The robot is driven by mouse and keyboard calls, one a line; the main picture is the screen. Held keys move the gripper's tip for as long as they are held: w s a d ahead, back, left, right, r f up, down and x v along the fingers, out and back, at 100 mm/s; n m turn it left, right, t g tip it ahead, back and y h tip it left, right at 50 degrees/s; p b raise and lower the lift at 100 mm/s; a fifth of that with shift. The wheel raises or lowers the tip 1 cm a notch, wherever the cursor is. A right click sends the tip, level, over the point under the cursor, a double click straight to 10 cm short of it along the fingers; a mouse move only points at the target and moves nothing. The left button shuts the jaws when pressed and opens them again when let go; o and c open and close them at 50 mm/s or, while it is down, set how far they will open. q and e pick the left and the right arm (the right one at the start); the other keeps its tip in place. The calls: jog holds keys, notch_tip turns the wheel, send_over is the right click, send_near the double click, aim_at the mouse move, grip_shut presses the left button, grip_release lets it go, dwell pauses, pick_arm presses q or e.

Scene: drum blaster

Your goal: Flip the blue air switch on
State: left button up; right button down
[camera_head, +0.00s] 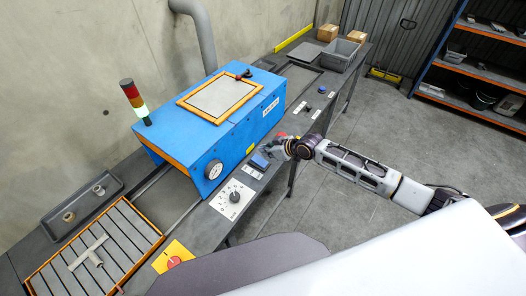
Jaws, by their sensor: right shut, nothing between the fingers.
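The blue air switch (260,161) is a small blue piece on the bench's front control strip, right of the round dial and in front of the blue machine. My right gripper (275,150) is shut and empty, right at the switch; I cannot tell whether it touches it. The gripper partly covers the area around the switch, and the switch's exact position is hard to read. My left gripper is not in view.
The blue blaster cabinet (200,122) has a white gauge (213,169) and a signal tower (134,101). A dial panel (233,198) and a red emergency button (174,262) lie to the left. A grey bin (341,55) stands at the far end. Open floor lies right of the bench.

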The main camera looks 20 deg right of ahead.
jog(key=v, duration=0.7)
jog(key=shift+s+d+b, duration=0.3)
jog(key=shift+s+b, duration=0.05)
jog(key=shift+b, duration=0.05)
jog(key=shift+s+f, duration=0.1)
jog(key=shift+f, duration=0.1)
